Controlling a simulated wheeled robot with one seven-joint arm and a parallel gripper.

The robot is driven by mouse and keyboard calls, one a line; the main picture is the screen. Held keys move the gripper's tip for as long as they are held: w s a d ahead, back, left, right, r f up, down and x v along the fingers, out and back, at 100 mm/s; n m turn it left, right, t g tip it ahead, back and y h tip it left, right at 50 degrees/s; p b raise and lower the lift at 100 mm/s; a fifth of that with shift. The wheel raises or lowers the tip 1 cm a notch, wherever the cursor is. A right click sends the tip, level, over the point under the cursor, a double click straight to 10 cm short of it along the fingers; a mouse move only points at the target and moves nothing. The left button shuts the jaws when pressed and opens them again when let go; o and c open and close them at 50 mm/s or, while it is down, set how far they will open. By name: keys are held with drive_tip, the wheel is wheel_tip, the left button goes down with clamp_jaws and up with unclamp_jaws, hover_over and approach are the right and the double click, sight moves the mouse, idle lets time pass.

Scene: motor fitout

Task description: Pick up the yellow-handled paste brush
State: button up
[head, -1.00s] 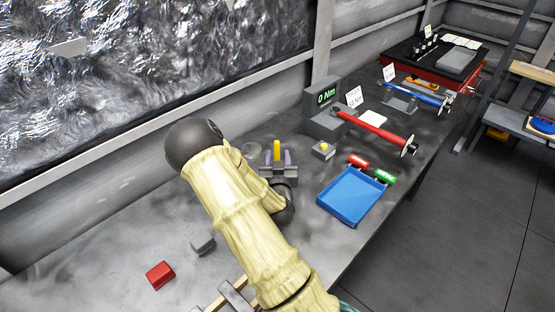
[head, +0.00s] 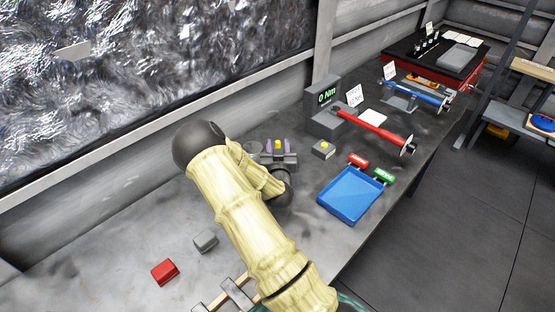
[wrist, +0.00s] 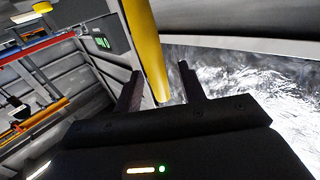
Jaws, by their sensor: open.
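The yellow brush handle (head: 278,146) stands upright near the back of the bench, just beyond my gripper (head: 278,150) in the head view. In the wrist view the yellow handle (wrist: 146,45) runs down between the two dark fingers of my gripper (wrist: 160,70). The fingers are apart, and the handle shows nearer the left one. I cannot tell whether either finger touches it.
A small grey box with a yellow button (head: 323,149) sits to the right. A red block (head: 165,272) and a grey block (head: 205,240) lie at lower left.

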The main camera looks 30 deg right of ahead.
clamp_jaws()
idle(0.3)
drive_tip(key=shift+w+r, duration=0.1)
drive_tip(key=shift+r, duration=0.35)
drive_tip(key=r+b, duration=0.1)
drive_tip(key=r, duration=0.3)
drive_tip(key=r+b, duration=0.1)
drive_tip(key=r, duration=0.3)
drive_tip(key=shift+s+d+r, duration=0.1)
drive_tip(key=shift+s+r, duration=0.05)
drive_tip(key=shift+s, duration=0.05)
drive_tip(key=shift+r, duration=0.45)
